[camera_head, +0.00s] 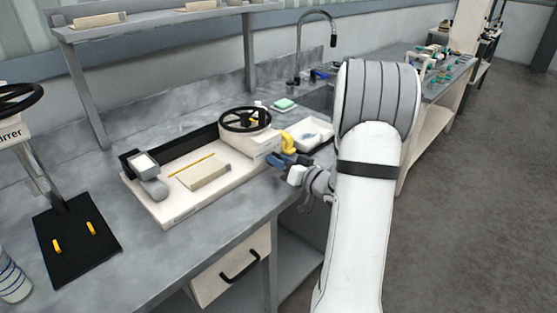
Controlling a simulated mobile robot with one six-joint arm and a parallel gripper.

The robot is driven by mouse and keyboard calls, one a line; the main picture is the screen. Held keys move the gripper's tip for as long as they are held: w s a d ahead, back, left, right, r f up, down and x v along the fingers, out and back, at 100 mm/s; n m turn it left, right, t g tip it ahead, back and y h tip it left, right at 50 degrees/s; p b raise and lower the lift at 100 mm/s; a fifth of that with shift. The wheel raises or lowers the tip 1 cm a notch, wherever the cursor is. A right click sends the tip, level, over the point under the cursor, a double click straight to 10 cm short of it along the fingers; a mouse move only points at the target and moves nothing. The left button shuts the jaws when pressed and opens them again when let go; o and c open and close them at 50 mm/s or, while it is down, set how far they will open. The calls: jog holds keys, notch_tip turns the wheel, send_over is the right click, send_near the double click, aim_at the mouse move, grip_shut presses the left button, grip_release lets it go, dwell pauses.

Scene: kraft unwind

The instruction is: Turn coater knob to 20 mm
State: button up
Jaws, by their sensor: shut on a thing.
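The coater is a cream bench unit with a long flat base (168,212) and a raised block (246,142) at its right end. A black spoked wheel (245,119) lies on top of the block. My gripper (284,153) is at the right side of the block, below and right of the wheel. A yellow curved part and a dark blue part show at its tip. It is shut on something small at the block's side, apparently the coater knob. The grip hides the knob, and no scale or reading can be made out.
A stirrer with a black base plate (72,232) stands at the left. A cream drawer (232,272) is under the grey bench.

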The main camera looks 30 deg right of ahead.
jog(key=o, duration=1)
jog(key=shift+s, duration=0.1)
jog(key=shift+v, duration=3.8)
